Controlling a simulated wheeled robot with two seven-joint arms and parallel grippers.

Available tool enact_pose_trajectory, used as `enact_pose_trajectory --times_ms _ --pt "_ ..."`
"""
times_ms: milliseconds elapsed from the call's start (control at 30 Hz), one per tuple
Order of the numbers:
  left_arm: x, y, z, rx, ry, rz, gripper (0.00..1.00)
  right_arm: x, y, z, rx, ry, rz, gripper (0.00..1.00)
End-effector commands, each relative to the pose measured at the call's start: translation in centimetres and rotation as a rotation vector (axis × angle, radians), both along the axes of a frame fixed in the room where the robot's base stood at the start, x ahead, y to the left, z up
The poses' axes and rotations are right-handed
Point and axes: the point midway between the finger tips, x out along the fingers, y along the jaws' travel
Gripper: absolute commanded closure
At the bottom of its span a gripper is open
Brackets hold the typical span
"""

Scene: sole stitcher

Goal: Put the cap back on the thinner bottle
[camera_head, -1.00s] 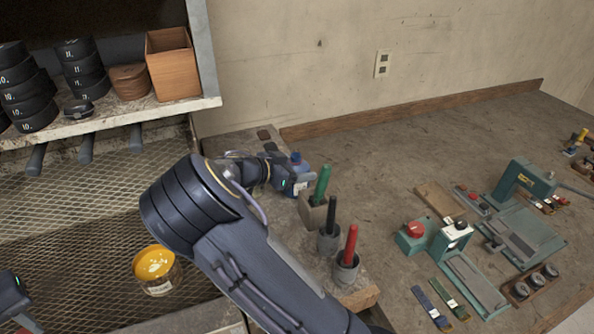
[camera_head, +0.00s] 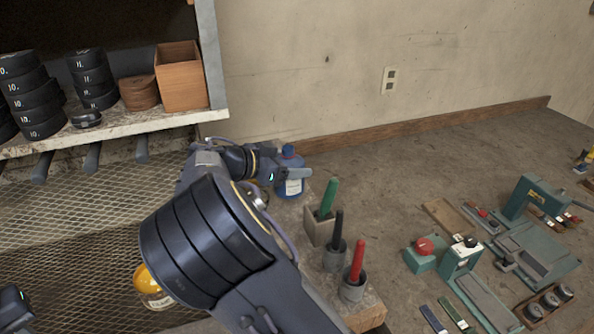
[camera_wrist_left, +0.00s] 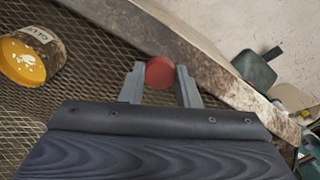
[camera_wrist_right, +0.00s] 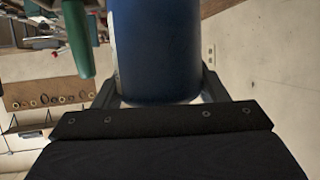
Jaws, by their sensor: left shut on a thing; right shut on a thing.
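My right gripper (camera_head: 278,174) is shut on a blue bottle (camera_head: 290,186) with a pale label, which looks upright in the head view. In the right wrist view the bottle's blue side (camera_wrist_right: 155,50) fills the space between the fingers. The arm and gripper hide part of it. My left gripper (camera_wrist_left: 160,85) is shut on a round red cap (camera_wrist_left: 160,72), held at the fingertips above the mesh surface. In the head view only a piece of my left gripper shows at the left edge, and the cap is out of sight.
An open jar with yellow contents (camera_head: 152,292) stands on the mesh (camera_head: 70,215), partly behind my right arm. Green, black and red-handled tools stand in holders (camera_head: 352,287) to the bottle's right. A shelf (camera_head: 130,124) with black rolls is at the upper left.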

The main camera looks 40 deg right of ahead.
Motion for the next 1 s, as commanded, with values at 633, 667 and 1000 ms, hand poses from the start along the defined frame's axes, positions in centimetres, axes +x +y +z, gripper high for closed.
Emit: enact_pose_trajectory --times_ms 633,667,1000 --pt "0.0 0.0 -1.4 0.000 0.000 0.000 0.92 -1.7 6.6 2.9 0.000 0.000 0.002 0.63" --pt "0.0 0.0 -1.4 0.000 0.000 0.000 0.92 -1.7 6.8 3.0 0.000 0.000 0.003 0.63" --pt "0.0 0.0 -1.6 0.000 0.000 0.000 0.92 -2.0 8.0 3.6 0.000 0.000 0.002 0.63"
